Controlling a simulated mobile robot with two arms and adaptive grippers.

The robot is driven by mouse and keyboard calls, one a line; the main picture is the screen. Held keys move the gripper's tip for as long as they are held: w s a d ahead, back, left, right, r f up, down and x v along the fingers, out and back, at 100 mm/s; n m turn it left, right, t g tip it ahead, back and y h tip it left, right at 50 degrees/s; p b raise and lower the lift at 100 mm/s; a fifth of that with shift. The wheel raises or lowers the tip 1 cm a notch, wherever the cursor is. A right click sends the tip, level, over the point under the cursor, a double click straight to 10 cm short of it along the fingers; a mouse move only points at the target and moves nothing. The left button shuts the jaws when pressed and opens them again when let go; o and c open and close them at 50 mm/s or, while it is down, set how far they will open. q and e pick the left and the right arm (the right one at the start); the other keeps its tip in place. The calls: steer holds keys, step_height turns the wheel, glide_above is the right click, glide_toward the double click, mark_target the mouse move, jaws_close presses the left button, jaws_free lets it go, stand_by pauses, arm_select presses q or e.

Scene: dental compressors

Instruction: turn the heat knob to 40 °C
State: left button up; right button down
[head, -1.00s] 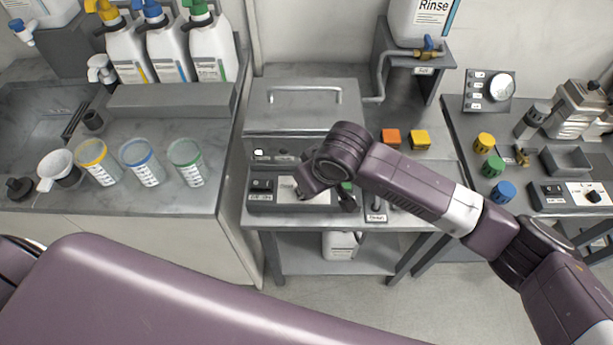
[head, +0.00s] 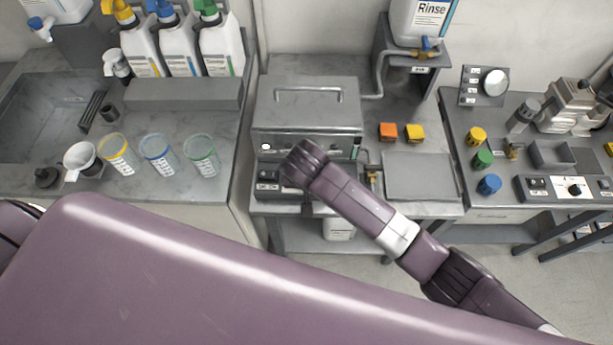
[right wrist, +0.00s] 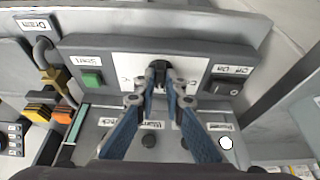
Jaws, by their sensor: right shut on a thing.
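The heat knob (right wrist: 159,70) is a small black knob on the white plate of a grey control panel (right wrist: 125,55), seen upside down in the right wrist view. My right gripper (right wrist: 160,88) is shut on the knob, with its blue-padded fingers on either side. Part of the dial marking shows, with a "°C" near the fingers, but the knob's pointer and the numbers cannot be read. In the head view my right arm covers the knob and gripper; the panel's left end (head: 268,188) shows. My left gripper is not in view.
A green Start button (right wrist: 92,78) and an Off/On switch (right wrist: 222,87) flank the knob. The grey metal bath (head: 307,115) with a lidded top stands behind the panel. A drain valve (right wrist: 55,80) is close by.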

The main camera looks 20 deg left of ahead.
stand_by(0.4)
steer(key=c, duration=2)
jaws_free()
steer(key=v, duration=1.2)
steer(key=shift+s, duration=0.1)
